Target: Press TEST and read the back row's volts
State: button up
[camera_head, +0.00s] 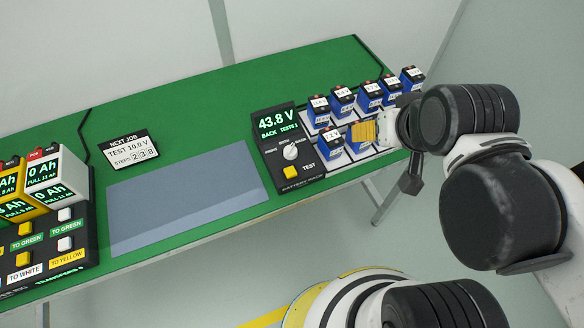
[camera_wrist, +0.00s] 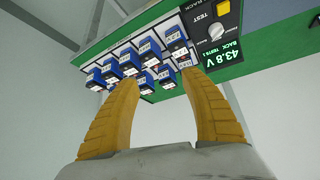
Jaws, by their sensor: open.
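The battery rack's tester panel (camera_head: 286,172) stands at the right of the green table. Its display (camera_head: 278,123) reads "43.8 V", "BACK" and "TESTS 1"; it also shows upside down in the wrist view (camera_wrist: 220,53). The yellow TEST button (camera_head: 292,172) and a white round knob (camera_head: 290,152) are below it. Blue batteries with white labels stand in rows right of the panel, such as one at the back (camera_head: 342,98). My gripper (camera_wrist: 158,80) is open, with nothing between its yellow fingers. In the head view its fingers (camera_head: 363,132) overlap the front batteries.
A "NEXT JOB" card (camera_head: 128,148) reads "TEST 10.0 V" and "STEPS 2 3 8". A grey-blue mat (camera_head: 185,195) lies bare mid-table. At left, a black button box (camera_head: 50,258) sits by white and yellow "Ah" blocks (camera_head: 55,180).

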dwell(0.3)
grip_shut()
dwell(1.2)
